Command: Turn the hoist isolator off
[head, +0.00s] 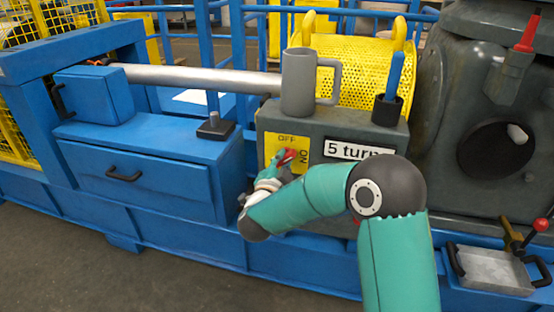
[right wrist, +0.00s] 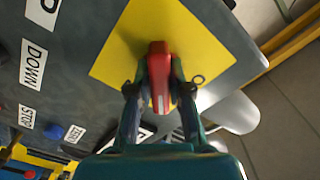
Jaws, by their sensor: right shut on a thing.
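The hoist isolator is a yellow plate (head: 269,152) on the front of a grey cabinet, with OFF at its top and ON at its right side. Its red handle (head: 289,155) is partly hidden by my gripper in the head view. My right gripper (head: 284,161) is at the handle. In the right wrist view, the fingers of my right gripper (right wrist: 159,92) are shut on the red handle (right wrist: 158,70), one on each side, with the yellow plate (right wrist: 125,48) behind. The handle's exact angle against the labels is hard to tell. My left gripper is out of view.
A grey mug (head: 298,82) and a dark holder (head: 387,110) with a blue-handled tool stand on the cabinet (head: 330,128). A "5 turns" label is right of the plate. DOWN (right wrist: 33,66), STOP and ZERO labels show in the right wrist view. A blue drawer unit (head: 150,170) is left.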

